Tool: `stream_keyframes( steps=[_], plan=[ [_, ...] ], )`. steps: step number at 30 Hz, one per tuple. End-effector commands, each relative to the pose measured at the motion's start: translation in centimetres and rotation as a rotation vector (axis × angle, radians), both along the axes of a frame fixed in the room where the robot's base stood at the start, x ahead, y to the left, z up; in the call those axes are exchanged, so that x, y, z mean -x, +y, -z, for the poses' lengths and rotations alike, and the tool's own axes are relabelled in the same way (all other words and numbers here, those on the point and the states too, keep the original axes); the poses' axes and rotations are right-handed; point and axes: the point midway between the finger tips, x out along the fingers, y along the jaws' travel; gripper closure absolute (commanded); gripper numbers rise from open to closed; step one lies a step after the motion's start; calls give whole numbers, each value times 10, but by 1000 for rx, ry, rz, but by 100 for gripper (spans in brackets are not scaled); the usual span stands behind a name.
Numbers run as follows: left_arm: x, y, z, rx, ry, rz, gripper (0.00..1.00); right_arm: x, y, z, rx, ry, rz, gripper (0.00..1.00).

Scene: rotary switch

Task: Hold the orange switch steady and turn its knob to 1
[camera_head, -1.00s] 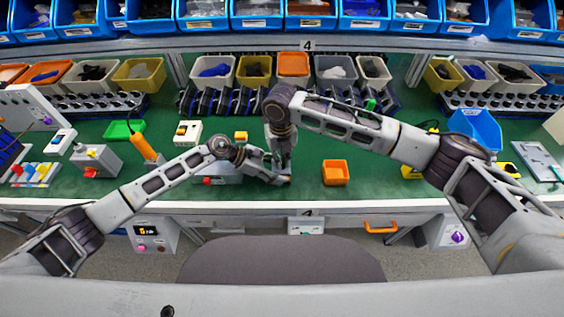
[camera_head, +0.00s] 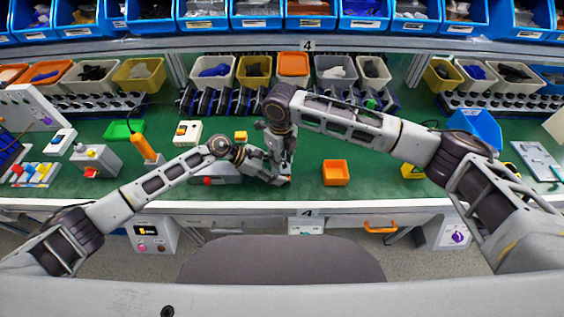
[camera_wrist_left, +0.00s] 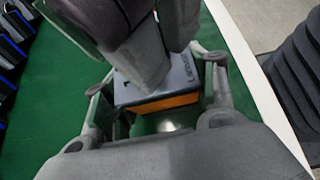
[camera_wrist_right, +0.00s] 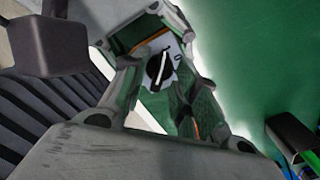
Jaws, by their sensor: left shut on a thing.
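The orange switch (camera_wrist_left: 165,103) is a small box with an orange side and a grey top with markings. My left gripper (camera_wrist_left: 158,105) is shut on it near the table's front edge; in the head view this gripper (camera_head: 277,181) hides most of the switch. The black knob (camera_wrist_right: 158,68) with a white pointer line shows on the grey face in the right wrist view. My right gripper (camera_wrist_right: 158,80) is open, pointing down at the switch, with its fingers on either side of the knob. I cannot tell whether they touch it. In the head view the right gripper (camera_head: 283,160) is above the left one.
A grey box with a red button (camera_head: 215,180) sits just left, partly behind my left arm. A small yellow-topped thing (camera_head: 240,137) lies behind.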

Motion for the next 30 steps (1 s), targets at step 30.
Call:
stream_keyframes(
  steps=[30],
  plan=[
    [0, 0, 1, -1, 1, 0, 68, 0, 0, -30, -1, -1, 1, 68]
  ],
)
